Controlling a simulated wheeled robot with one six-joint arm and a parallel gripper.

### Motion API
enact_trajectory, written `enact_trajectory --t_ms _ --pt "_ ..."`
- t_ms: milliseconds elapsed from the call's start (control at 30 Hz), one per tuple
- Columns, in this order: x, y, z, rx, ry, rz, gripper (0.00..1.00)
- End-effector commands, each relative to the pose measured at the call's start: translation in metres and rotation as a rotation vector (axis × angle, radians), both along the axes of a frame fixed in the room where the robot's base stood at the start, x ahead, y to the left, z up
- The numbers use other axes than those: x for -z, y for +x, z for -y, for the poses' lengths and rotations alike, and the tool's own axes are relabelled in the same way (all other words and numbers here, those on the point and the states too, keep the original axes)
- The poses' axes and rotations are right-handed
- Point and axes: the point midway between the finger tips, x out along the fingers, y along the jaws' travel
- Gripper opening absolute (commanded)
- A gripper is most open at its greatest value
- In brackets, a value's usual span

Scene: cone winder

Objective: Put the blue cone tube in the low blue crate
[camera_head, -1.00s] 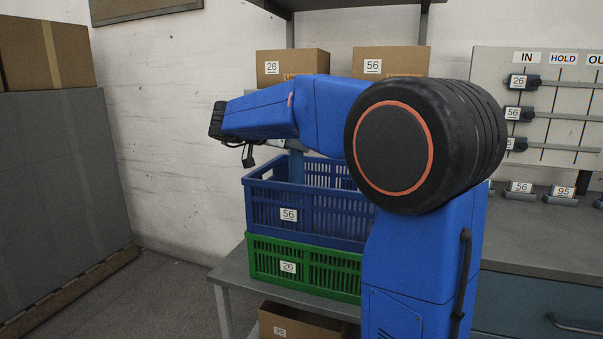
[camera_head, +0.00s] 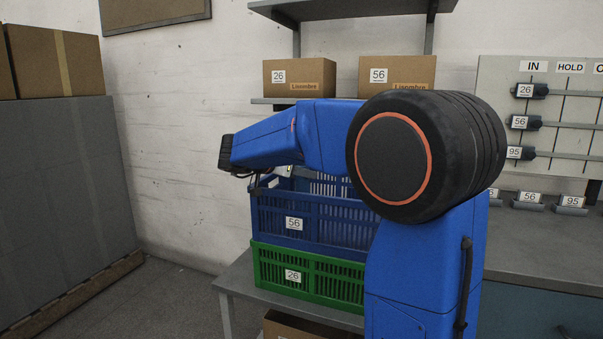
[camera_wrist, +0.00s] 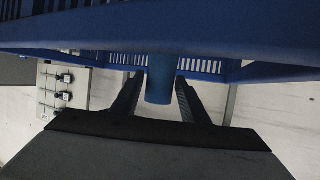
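The blue crate (camera_head: 335,232) marked 56 sits on top of a green crate on the bench. It also shows in the wrist view (camera_wrist: 250,30), its rim close across the top. My gripper (camera_head: 262,187) is small and dark in the head view, at the crate's left back rim, partly hidden by my arm. In the wrist view the two dark fingers of my gripper (camera_wrist: 161,84) stand on either side of the blue cone tube (camera_wrist: 160,88) and appear closed on it. The tube's far end merges with the blue crate behind it. I cannot make out the tube in the head view.
The green crate (camera_head: 308,276) marked 26 is under the blue one. Two cardboard boxes (camera_head: 299,76) (camera_head: 397,72) stand on the shelf behind. A board with sliders (camera_head: 560,130) is at the right. A grey block (camera_head: 70,190) stands left, with open floor between.

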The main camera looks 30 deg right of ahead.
Motion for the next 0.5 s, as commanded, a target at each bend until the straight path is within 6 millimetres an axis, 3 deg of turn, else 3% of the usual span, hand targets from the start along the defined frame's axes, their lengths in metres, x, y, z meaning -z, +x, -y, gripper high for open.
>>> enact_trajectory --t_ms 367,500 --pt "-0.003 0.000 0.000 0.000 0.000 0.001 0.48" --pt "-0.008 -0.003 -0.010 -0.001 -0.001 0.001 0.48"
